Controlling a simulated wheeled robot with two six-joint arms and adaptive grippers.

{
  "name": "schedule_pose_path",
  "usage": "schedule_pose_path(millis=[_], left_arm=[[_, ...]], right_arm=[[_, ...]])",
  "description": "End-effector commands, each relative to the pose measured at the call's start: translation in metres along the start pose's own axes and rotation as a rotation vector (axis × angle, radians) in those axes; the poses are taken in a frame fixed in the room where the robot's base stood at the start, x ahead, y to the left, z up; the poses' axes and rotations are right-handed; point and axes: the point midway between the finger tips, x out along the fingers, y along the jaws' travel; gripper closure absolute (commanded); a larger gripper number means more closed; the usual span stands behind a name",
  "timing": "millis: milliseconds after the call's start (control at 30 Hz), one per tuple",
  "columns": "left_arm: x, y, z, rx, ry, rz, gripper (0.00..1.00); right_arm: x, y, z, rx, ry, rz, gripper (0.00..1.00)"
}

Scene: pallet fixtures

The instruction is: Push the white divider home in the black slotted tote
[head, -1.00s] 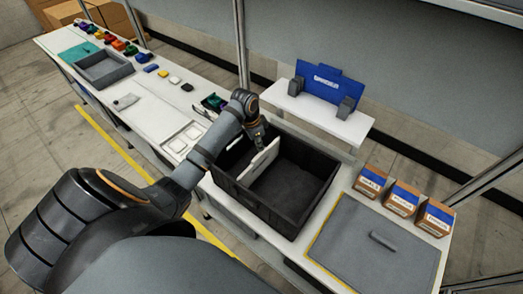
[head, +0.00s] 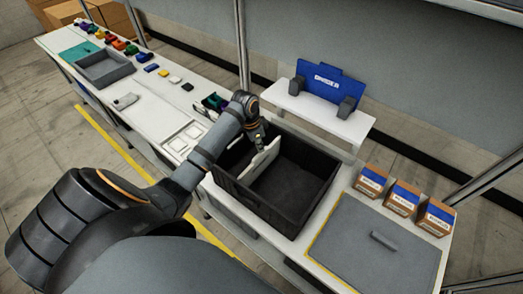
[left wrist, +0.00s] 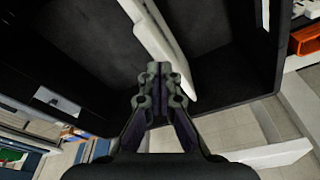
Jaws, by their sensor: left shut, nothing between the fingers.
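The black slotted tote (head: 318,205) stands open on the white bench. The white divider (head: 259,165) stands across it, left of its middle, with its top edge near the rim. My left gripper (head: 257,142) is over the far part of the divider's top edge. In the left wrist view the gripper (left wrist: 158,72) is shut with nothing between its fingers, and the divider (left wrist: 160,38) runs just beside the fingertips. I cannot tell whether they touch. The tote (left wrist: 225,72) fills much of that view. The divider's lower edge is hidden. My right gripper is not in view.
A grey panel with a handle (head: 370,255) lies right of the tote. Several brown boxes (head: 403,198) stand behind it. A white shelf (head: 320,120) holds a blue sign (head: 330,85) behind the tote. A grey tray (head: 105,68) and small coloured parts are at the far left.

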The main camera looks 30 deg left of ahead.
Motion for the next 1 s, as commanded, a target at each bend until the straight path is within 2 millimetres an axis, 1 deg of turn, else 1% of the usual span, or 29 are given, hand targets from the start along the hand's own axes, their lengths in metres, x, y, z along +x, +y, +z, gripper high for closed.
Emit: schedule_pose_path(millis=[533, 1000], left_arm=[[0.001, 0.0, 0.0, 0.0, 0.0, 0.0, 1.0], [0.014, 0.0, 0.003, 0.0, 0.0, 0.0, 1.0]], right_arm=[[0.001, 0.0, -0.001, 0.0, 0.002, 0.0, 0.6], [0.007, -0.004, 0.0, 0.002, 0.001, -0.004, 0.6]])
